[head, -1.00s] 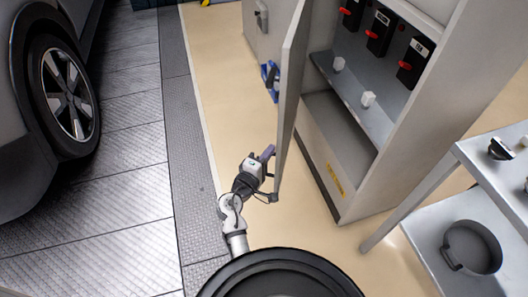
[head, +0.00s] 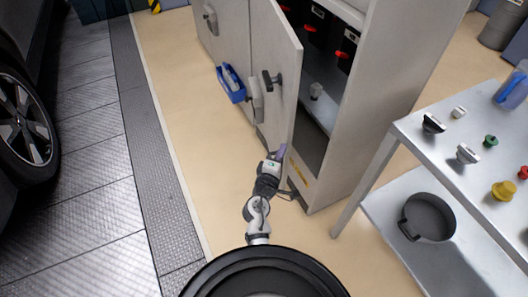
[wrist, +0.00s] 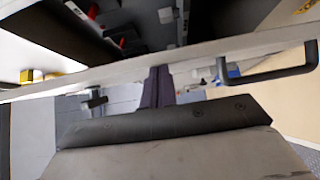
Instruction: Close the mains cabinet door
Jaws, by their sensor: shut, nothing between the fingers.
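The grey mains cabinet (head: 345,120) stands at the centre right of the head view. Its door (head: 272,50) is partly open, with shelves and red-handled switches showing in the gap. The door's outer face bears a dark handle (head: 271,79), also visible in the wrist view (wrist: 265,65). My gripper (head: 281,151) is low at the outer side of the door, near its free edge. In the wrist view, its purple fingers (wrist: 157,86) are shut and empty, with their tips at the door panel (wrist: 200,52). I cannot tell whether they touch it.
A grey table (head: 400,125) with small knobs stands to the right, with a dark round pan (head: 428,217) on its lower shelf. A blue holder (head: 231,84) hangs on the neighbouring cabinet. A car (head: 25,120) stands at left. The beige floor (head: 185,120) between is clear.

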